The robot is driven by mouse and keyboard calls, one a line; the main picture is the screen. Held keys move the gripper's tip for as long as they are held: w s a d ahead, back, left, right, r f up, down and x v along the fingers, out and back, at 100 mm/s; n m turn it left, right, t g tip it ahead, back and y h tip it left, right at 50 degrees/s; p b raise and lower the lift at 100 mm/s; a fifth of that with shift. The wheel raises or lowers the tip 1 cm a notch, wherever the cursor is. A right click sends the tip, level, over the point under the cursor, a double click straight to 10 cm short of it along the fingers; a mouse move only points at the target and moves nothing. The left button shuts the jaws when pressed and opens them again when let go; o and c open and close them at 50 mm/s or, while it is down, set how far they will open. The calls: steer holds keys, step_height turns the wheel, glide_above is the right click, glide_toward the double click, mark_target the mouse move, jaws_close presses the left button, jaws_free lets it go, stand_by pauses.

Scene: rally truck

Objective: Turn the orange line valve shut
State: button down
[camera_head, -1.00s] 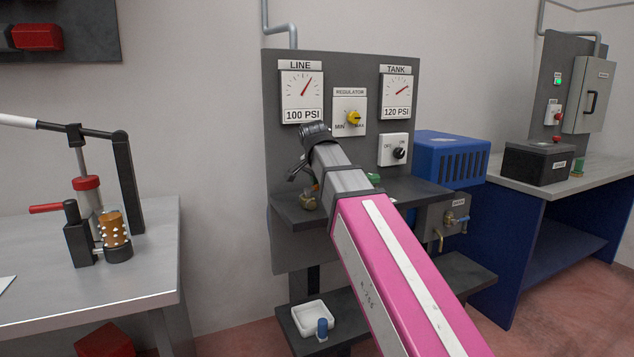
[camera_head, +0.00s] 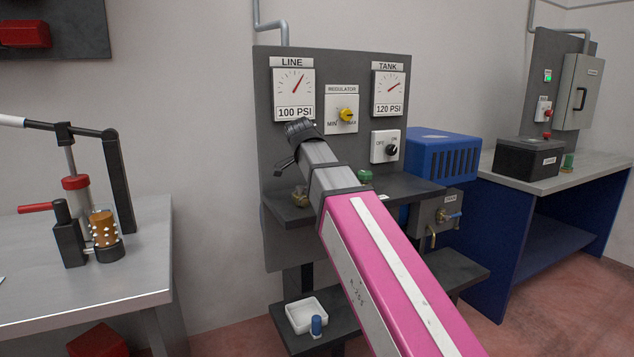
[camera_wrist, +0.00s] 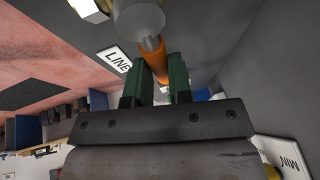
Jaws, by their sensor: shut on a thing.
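The orange line valve handle (camera_wrist: 155,57) shows in the wrist view as an orange bar with a grey round part at its top end. My gripper (camera_wrist: 162,80) has its two green fingers closed on either side of this bar. A white LINE label (camera_wrist: 114,60) is beside it. In the head view my wrist and arm reach to the panel just below the LINE gauge (camera_head: 293,90) and hide the valve and the fingertips. The gauge plate reads 100 PSI.
The grey panel (camera_head: 265,150) also carries a yellow regulator knob (camera_head: 346,115), a TANK gauge (camera_head: 389,90) and a black on/off knob (camera_head: 391,149). A shelf (camera_head: 285,207) juts out beneath my wrist. A blue compressor box (camera_head: 440,155) stands at the right, a workbench (camera_head: 150,235) at the left.

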steer(key=c, duration=1)
jaws_free()
steer(key=shift+c, duration=0.2)
steer(key=v, duration=1.1)
